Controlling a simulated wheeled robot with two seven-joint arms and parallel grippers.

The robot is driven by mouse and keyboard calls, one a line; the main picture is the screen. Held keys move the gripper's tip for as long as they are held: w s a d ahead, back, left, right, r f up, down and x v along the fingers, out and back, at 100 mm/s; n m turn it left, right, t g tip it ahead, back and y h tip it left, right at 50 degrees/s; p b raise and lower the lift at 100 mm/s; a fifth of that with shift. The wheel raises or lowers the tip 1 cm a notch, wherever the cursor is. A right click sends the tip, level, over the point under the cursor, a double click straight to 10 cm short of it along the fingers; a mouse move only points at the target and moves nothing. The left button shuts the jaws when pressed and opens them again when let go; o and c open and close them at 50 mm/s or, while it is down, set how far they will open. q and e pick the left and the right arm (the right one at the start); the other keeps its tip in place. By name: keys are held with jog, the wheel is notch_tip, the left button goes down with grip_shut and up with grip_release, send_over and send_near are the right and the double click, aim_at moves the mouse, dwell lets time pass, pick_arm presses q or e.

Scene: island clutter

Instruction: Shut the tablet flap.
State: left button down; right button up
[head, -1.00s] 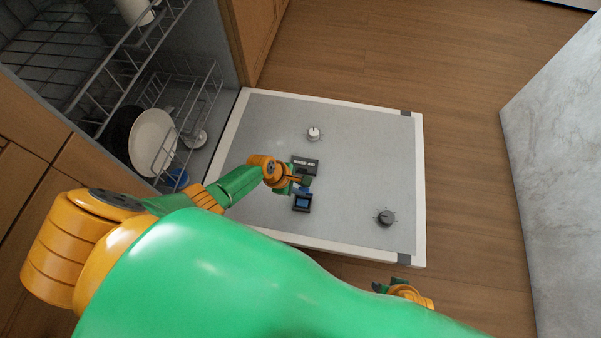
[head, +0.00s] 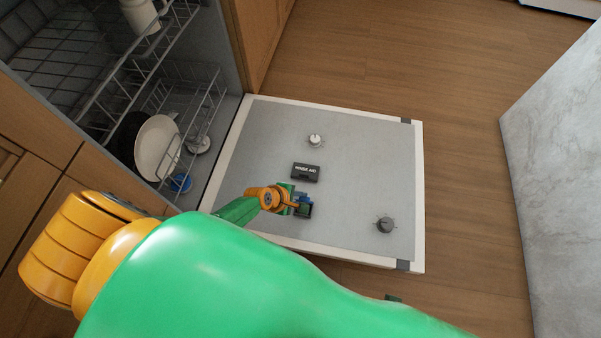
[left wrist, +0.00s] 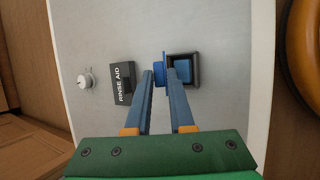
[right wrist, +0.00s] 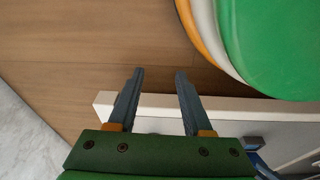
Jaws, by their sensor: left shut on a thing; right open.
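The blue tablet flap (left wrist: 159,68) stands up on edge, open, beside the dark square tablet compartment (left wrist: 195,71), whose inside shows blue. In the head view the compartment (head: 306,211) is partly covered by my left gripper (head: 297,205). In the left wrist view my left gripper (left wrist: 160,72) has its fingers on both sides of the flap and is shut on it. My right gripper (right wrist: 158,72) is open and empty, over the floor by the white door edge. Only a small dark bit of it shows in the head view (head: 393,297).
The open dishwasher door (head: 350,180) lies flat, with a black rinse aid cap (head: 305,172), a white knob (head: 315,140) and a dark knob (head: 384,224). A rack with a white plate (head: 157,148) is at left. A pale counter (head: 560,170) stands at right.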

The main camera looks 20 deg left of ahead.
pick_arm(q)
jog(key=c, duration=0.8)
grip_release()
jog(key=shift+r, duration=0.15)
jog(key=p+v, duration=0.6)
jog(key=shift+s+a+r, duration=0.15)
jog(key=shift+s+r, duration=0.05)
jog(key=shift+r, duration=0.1)
pick_arm(e)
jog(key=s+d+r, duration=0.1)
jog(key=s+d, duration=0.3)
jog(key=s, duration=0.1)
jog(key=shift+h, duration=0.4)
jog(key=shift+d, duration=0.1)
